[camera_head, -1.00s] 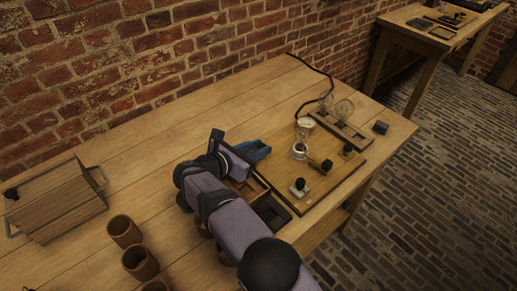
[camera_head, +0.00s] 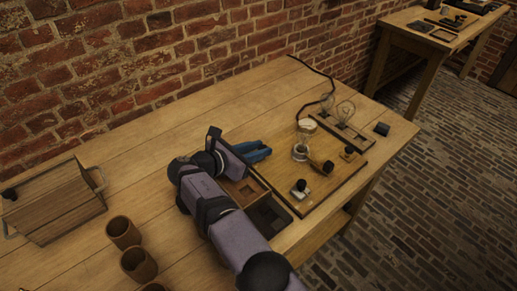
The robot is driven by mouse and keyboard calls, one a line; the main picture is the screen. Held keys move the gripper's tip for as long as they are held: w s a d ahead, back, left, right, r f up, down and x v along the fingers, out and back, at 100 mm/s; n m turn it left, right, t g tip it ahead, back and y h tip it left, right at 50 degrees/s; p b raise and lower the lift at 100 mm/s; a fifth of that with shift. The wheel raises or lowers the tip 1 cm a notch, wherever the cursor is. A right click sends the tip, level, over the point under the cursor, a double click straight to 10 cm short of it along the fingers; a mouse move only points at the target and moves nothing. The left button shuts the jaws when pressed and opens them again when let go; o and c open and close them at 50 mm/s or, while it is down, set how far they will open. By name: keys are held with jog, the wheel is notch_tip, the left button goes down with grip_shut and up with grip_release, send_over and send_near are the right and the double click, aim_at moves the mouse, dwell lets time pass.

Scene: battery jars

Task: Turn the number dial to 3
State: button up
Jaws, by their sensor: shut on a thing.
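My gripper (camera_head: 255,152), with blue fingers, is low over the left edge of the wooden board (camera_head: 290,172), left of the glass jar. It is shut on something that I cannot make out. A round cream disc (camera_head: 307,124) stands behind the jar and may be the number dial; it is apart from the blue fingers. No numerals or pointer are readable at this size, so I cannot tell the dial's setting. My purple and black arm covers the board's near left side.
Open wooden compartments (camera_head: 246,190) lie beside my arm. Brown cups (camera_head: 138,263) and a wooden box (camera_head: 55,205) stand left.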

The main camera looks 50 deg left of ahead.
jog(key=o, duration=1.1)
jog(key=shift+c, duration=0.2)
jog(key=shift+s, duration=0.1)
jog(key=shift+b+v, duration=0.5)
jog(key=shift+v, duration=3.1)
